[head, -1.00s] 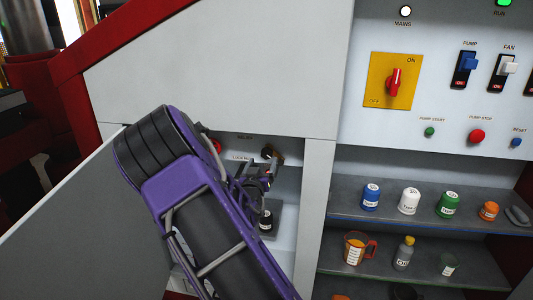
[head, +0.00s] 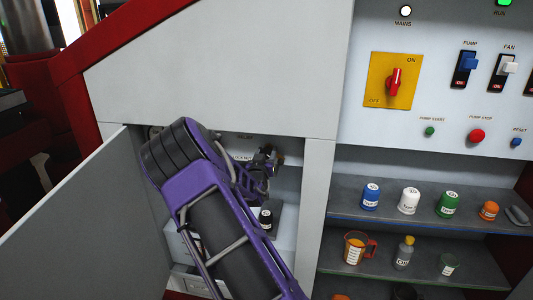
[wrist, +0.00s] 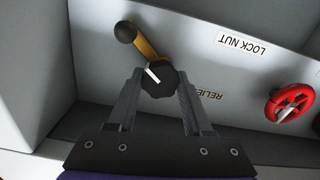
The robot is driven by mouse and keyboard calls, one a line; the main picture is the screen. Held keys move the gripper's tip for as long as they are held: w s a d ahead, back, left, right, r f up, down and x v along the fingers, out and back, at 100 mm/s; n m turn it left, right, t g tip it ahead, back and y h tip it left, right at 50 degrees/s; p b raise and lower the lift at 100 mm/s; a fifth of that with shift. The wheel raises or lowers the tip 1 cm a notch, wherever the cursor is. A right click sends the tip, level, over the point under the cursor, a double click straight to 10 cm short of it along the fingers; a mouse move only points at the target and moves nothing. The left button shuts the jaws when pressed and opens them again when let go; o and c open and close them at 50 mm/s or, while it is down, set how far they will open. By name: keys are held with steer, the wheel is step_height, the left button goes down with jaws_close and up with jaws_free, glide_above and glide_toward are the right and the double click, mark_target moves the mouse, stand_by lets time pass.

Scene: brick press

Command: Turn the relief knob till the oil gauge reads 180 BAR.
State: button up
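The relief knob (wrist: 158,82) is black and faceted with a white pointer line, in the wrist view. A brass lever (wrist: 143,42) with a black ball end sticks out from behind it, towards the upper left. My gripper (wrist: 160,84) is open, with one fingertip on each side of the knob and very close to it. I cannot tell whether either finger touches it. In the head view my gripper (head: 264,166) is inside the open cabinet, in front of the knob, which is mostly hidden there. The oil gauge is not seen in either view.
A red handwheel (wrist: 290,102) is right of the knob in the wrist view. The open cabinet door (head: 85,215) stands left of my arm. A dark container (head: 266,219) sits low inside the cabinet. Shelves of jars (head: 408,201) and a switch panel are at right.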

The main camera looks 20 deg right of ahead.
jaws_close()
steer(key=shift+f+m+b, duration=0.2)
steer(key=shift+m+b, duration=0.1)
steer(key=shift+b, duration=0.4)
steer(key=shift+b, duration=0.5)
steer(key=m+b, duration=0.2)
steer(key=b, duration=0.1)
steer(key=shift+d+f+m+b, duration=0.1)
steer(key=shift+m+b, duration=0.2)
steer(key=shift+r+m+b, duration=0.25)
steer(key=shift+m+b, duration=0.3)
steer(key=shift+m, duration=0.35)
steer(key=shift+s+m, duration=0.1)
steer(key=shift+m, duration=0.8)
